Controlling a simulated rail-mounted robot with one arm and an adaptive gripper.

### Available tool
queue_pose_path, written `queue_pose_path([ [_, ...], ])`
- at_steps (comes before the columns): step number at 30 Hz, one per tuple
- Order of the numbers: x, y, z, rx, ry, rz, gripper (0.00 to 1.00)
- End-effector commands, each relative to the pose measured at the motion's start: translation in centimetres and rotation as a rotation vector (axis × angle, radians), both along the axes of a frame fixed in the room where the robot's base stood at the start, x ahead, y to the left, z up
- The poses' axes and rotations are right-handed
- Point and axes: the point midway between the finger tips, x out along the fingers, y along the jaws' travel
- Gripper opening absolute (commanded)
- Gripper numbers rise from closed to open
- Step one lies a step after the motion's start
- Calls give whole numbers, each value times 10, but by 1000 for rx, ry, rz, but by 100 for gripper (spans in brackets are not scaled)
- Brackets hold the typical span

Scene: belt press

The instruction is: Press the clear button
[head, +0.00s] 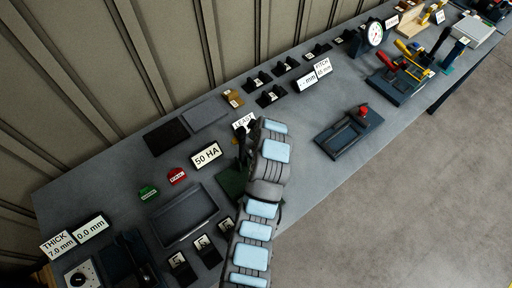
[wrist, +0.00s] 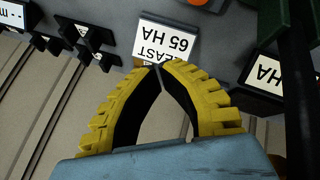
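Two small blocks lie on the bench in the head view, a green one (head: 147,192) and a red one (head: 176,177). Both carry lettering too small to read, so I cannot tell which is the clear button. My gripper (wrist: 159,67) is shut and empty in the wrist view, its yellow fingertips meeting in front of a white "LEAST 65 HA" card (wrist: 166,42). Neither block is recognizable in the wrist view.
A "50 HA" sign (head: 206,155) stands right of the red block, and a dark tray (head: 184,215) lies in front. A dark green stand (head: 232,182) is beside my arm. A press-like tool with a red knob (head: 348,132) is farther right. Bare bench surrounds it.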

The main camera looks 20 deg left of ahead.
Motion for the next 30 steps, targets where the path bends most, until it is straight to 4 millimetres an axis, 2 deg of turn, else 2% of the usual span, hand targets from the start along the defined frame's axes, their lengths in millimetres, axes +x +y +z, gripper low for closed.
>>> queue_pose_path([
  [18,0,0,-71,0,-2,-1,0],
  [23,0,0,-78,0,0,0,0],
  [30,0,0,-78,0,-1,0,0],
])
